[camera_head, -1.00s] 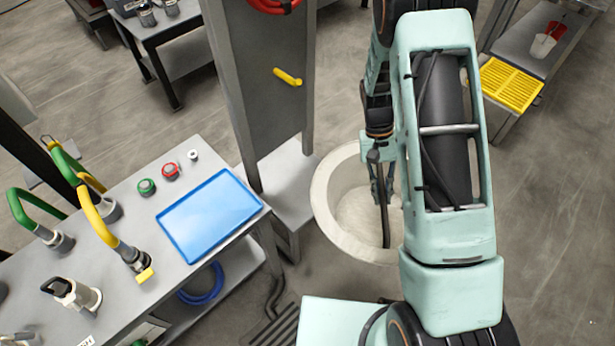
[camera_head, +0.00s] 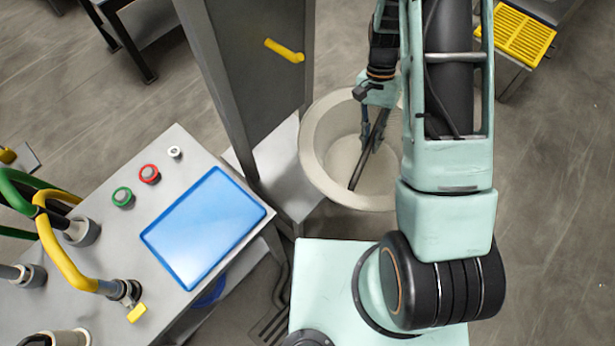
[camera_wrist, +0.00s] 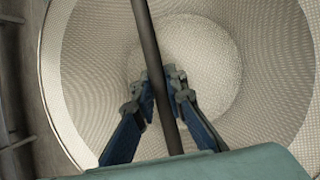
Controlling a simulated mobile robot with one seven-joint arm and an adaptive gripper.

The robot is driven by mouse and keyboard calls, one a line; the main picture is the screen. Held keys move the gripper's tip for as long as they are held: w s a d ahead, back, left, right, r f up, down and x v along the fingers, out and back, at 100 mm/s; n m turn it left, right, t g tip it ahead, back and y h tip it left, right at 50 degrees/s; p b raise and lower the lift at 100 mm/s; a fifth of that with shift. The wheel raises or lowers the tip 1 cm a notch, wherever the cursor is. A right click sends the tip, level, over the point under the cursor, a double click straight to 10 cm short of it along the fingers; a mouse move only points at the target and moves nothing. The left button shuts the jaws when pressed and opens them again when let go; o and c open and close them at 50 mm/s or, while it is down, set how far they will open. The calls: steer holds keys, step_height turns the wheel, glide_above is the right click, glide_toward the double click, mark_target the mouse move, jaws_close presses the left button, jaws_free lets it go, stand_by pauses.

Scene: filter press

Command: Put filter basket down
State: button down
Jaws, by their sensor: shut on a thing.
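The filter basket (camera_head: 312,150) is a large round, pale mesh tub with a thick rim, in the middle of the head view, right of the grey cabinet. It looks empty and roughly upright. A thin dark bar handle (camera_head: 358,170) runs across its opening. My gripper (camera_head: 372,138) is over the basket, pointing down, with its fingers shut on this bar. In the wrist view, the blue fingers (camera_wrist: 158,92) sit on both sides of the bar, and the mesh wall (camera_wrist: 85,60) and round floor show below. The basket's underside is hidden, so I cannot tell whether it touches anything.
The grey cabinet (camera_head: 235,85) with a yellow handle (camera_head: 285,50) stands close to the basket, above a pale ledge (camera_head: 283,165). A bench with a blue tray (camera_head: 205,225), buttons and hoses is at left. A yellow grate (camera_head: 522,35) is at upper right. Floor on the right is clear.

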mark_target(369, 171)
steer(key=f+m+y+b, duration=0.1)
steer(key=f+m+b, duration=0.2)
steer(key=f+b, duration=0.1)
steer(key=f+m+t+y+b, duration=0.1)
steer(key=f+m+b, duration=0.3)
steer(key=f+m+y+b, duration=0.2)
steer(key=f+m+b, duration=0.1)
steer(key=b, duration=0.1)
steer(key=shift+d+f+t, duration=0.3)
steer(key=shift+f+t, duration=0.1)
step_height(369, 171, down, 9)
steer(key=w+d+m+t+y+b, duration=0.1)
steer(key=w+d+m+t+b, duration=0.2)
steer(key=m+b, duration=0.85)
steer(key=w+a+f+b, duration=0.1)
steer(key=a+b, duration=0.1)
steer(key=a, duration=0.6)
steer(key=w+a+f+t+b, duration=0.1)
steer(key=a+f+b, duration=0.1)
steer(key=a, duration=0.7)
steer(key=shift+w, duration=0.2)
steer(key=shift+a, duration=0.1)
steer(key=shift+f+b, duration=0.2)
steer(key=shift+b, duration=0.15)
steer(key=c, duration=2)
jaws_free()
steer(key=shift+o, duration=0.2)
